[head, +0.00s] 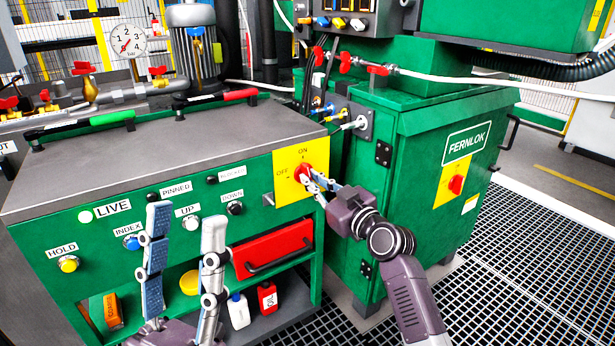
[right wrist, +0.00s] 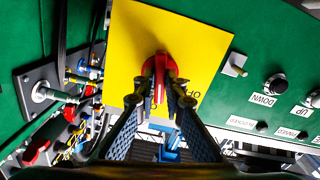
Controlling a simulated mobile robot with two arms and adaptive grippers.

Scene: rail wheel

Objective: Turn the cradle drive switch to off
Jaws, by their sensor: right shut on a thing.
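The cradle drive switch is a red rotary knob (head: 300,174) on a yellow plate (head: 285,194), with ON printed above it and OFF to its left. My right gripper (head: 310,180) is shut on the knob from the right. In the right wrist view the fingertips (right wrist: 160,88) press on both sides of the red grip (right wrist: 160,66), and part of the lettering is hidden. Which label the knob points at cannot be told clearly. My left gripper (head: 184,238) is open and empty in front of the green console. The LIVE lamp (head: 85,216) glows.
The console (head: 120,185) carries several buttons, including a blue INDEX button (head: 131,242) and a yellow HOLD button (head: 68,264). A red drawer (head: 272,250) lies below the plate. The FERNLOK cabinet (head: 420,190), with another red switch (head: 456,185), stands close to my right arm.

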